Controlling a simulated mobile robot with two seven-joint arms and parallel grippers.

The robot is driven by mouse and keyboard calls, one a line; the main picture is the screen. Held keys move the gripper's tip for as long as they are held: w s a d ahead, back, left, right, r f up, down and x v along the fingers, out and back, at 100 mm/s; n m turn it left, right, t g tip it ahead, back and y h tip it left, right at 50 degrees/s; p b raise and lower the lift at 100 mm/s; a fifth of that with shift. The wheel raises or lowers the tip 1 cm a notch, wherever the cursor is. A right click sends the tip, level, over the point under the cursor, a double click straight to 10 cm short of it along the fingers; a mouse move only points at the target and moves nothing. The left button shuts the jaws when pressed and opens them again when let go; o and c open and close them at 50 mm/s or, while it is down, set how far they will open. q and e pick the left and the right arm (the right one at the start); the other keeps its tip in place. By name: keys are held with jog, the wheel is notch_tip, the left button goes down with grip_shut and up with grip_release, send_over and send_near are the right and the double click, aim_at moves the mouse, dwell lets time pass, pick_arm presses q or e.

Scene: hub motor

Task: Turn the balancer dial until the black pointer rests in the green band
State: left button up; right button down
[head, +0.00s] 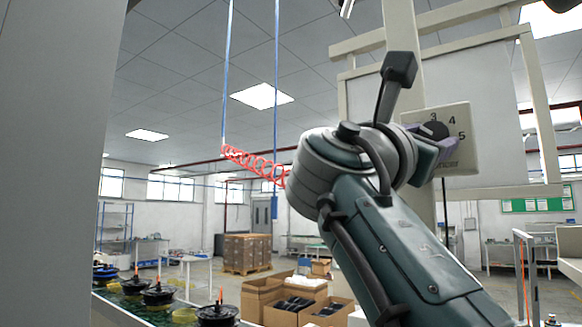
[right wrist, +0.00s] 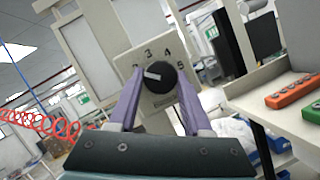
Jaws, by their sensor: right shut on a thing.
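The balancer dial (head: 434,130) is a black round knob on a pale plate (head: 459,117) with the numbers 3, 4 and 5 visible. In the right wrist view the dial (right wrist: 162,78) carries a light mark pointing left, and a 2 shows partly behind a finger. My right gripper (right wrist: 160,80) has its purple fingers on either side of the dial, shut on it. In the head view the gripper (head: 428,142) and arm hide part of the plate. I see neither a green band nor a separate black pointer. My left gripper is not in view.
A red coiled hose (head: 253,163) hangs left of my right arm. In the right wrist view a shelf (right wrist: 285,95) with orange and green boxes is at the right.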

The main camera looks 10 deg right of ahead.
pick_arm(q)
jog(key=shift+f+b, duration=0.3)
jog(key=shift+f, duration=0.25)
pick_arm(e)
jog(key=shift+m, duration=0.6)
jog(key=shift+g, duration=0.4)
jog(key=shift+c, duration=1.7)
grip_release()
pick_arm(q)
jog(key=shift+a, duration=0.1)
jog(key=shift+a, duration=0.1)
